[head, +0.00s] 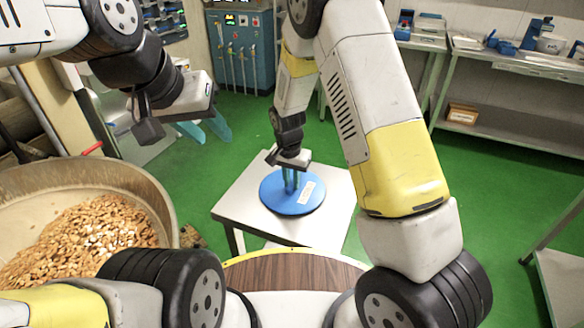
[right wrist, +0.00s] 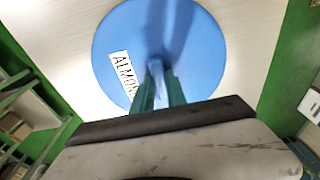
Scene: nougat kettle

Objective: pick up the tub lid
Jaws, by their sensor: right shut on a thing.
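The tub lid (head: 277,199) is a round blue disc with a white label, lying flat on a small pale table (head: 231,208). In the right wrist view the lid (right wrist: 205,55) fills the upper middle, and its label reads "ALMON", partly hidden. My right gripper (head: 290,183) points down at the middle of the lid, shut on its small upright handle (right wrist: 155,72), which shows between the green fingers. I cannot tell any gap between lid and table. My left gripper (head: 206,132) is apart from the lid, up at the left, its two blue fingers spread and empty.
A large metal kettle (head: 150,187) of nuts stands at the left. A blue control cabinet (head: 242,55) is at the back. Benches with blue items (head: 505,47) line the back right. Green floor (head: 480,190) is free right of the small table.

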